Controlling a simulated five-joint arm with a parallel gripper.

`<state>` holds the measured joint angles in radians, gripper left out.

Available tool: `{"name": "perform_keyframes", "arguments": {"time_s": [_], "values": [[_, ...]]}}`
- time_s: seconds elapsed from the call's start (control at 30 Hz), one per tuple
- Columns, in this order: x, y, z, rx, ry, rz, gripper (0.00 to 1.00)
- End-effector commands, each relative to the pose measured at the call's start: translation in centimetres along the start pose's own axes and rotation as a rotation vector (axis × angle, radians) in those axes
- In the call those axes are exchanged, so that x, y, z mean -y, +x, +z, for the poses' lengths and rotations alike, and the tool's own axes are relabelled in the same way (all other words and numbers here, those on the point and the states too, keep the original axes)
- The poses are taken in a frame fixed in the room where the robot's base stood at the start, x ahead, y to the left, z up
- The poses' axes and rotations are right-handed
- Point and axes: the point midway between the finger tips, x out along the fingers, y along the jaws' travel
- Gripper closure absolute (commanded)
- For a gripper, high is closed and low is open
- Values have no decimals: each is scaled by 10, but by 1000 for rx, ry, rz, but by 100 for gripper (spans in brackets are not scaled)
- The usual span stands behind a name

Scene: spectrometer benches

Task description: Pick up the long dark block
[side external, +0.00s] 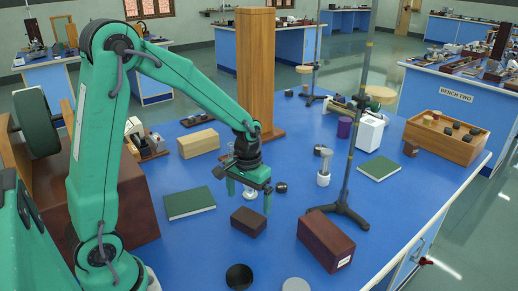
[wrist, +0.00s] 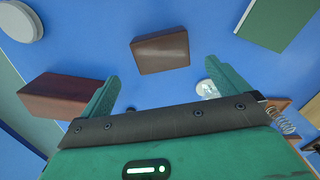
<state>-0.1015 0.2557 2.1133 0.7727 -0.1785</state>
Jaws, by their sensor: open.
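A dark brown block (side external: 249,221) lies flat on the blue bench, longer than it is wide. It also shows in the wrist view (wrist: 160,52), ahead of the fingertips and roughly centred between them. My gripper (side external: 249,194) is open and empty, pointing down above the bench, just behind and above the block in the side view. Its two green fingers show apart in the wrist view (wrist: 160,78), with only bare blue bench between them. A larger reddish-brown box (side external: 326,241) with a white label lies to the right; it is at the left in the wrist view (wrist: 62,97).
A green book (side external: 190,203) lies left of the block. A black disc (side external: 239,277) and a pale disc (side external: 295,285) are at the near edge. A stand with a dark foot (side external: 340,210) rises behind the reddish box. A tall wooden column (side external: 256,70) stands behind my gripper.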

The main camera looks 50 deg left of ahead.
Motion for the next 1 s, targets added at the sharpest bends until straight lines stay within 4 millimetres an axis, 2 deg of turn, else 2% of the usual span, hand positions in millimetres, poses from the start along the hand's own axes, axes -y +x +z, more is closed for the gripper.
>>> {"name": "perform_keyframes", "arguments": {"time_s": [0.33,0.73,1.0], "values": [[0,22,1,2,0,0,0],[1,33,0,1,0,0,0],[3,61,1,4,0,-1,0]]}}
